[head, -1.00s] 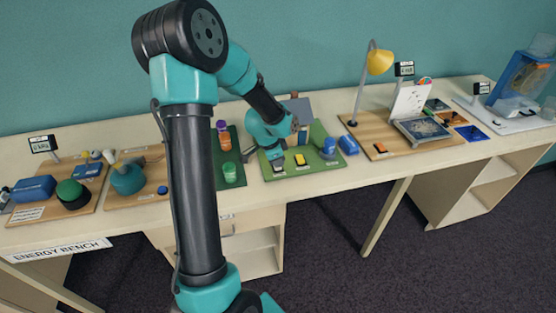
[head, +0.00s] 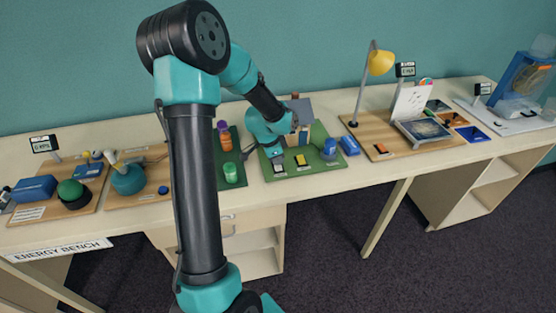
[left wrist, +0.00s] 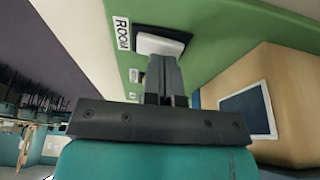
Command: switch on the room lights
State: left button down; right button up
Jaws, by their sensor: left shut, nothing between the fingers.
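A white rocker switch in a dark frame (left wrist: 162,42) sits beside a ROOM label (left wrist: 121,33) on a green board (left wrist: 220,32). My left gripper (left wrist: 165,62) is shut and empty, with its fingertips right at the near edge of this switch. I cannot tell whether they touch it. In the head view, my left gripper (head: 277,155) points down at the green board's front left. A switch (head: 279,167) shows just below it. A yellow switch (head: 301,160) is to the right. My right gripper is not in view.
A small model house (head: 303,130) with a grey roof stands close behind the gripper; its wall shows in the left wrist view (left wrist: 285,90). A blue domed item (head: 330,146) and a blue box (head: 348,145) are to the right. A green jar (head: 230,172) is left.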

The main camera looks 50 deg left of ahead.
pick_arm(q)
jog(key=shift+d+r, duration=0.1)
jog(key=shift+r, duration=0.4)
jog(key=d+v, duration=0.1)
jog(key=v, duration=1.1)
jog(key=shift+s+d+r, duration=0.25)
jog(key=shift+d+r, duration=0.15)
jog(key=shift+r, duration=0.1)
